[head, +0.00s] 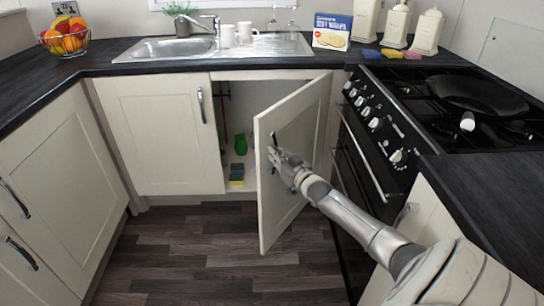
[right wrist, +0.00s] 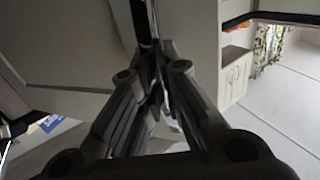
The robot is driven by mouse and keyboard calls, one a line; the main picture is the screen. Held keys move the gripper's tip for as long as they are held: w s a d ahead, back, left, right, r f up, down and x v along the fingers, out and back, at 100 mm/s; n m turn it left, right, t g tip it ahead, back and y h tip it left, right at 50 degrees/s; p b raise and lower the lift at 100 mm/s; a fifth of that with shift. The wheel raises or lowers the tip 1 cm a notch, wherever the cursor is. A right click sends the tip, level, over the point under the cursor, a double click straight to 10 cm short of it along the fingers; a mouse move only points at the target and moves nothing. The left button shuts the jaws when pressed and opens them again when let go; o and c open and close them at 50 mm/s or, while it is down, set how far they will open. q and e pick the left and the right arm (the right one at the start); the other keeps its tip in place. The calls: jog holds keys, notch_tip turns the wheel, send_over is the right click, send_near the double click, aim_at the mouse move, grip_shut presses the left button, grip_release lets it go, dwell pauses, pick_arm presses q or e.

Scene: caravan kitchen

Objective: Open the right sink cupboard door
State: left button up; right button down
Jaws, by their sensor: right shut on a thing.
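The right sink cupboard door (head: 301,144) is cream and stands swung well out from its frame, hinged on its right side. The cupboard opening (head: 238,100) shows behind it. My right gripper (head: 274,152) is at the door's outer face near its free edge, shut on the door's handle. In the right wrist view the fingers close around the dark handle (right wrist: 145,22), whose lower part is hidden between them. The left sink cupboard door (head: 160,135) is closed. My left gripper is not in view.
Inside the cupboard are a green bottle (head: 240,144) and sponges (head: 237,173). The black oven (head: 365,160) stands close to the right of the door. The wood floor (head: 200,245) in front is clear. The sink (head: 180,48) is above.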

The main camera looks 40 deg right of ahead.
jog(key=shift+s, duration=0.15)
jog(key=c, duration=1.6)
grip_release()
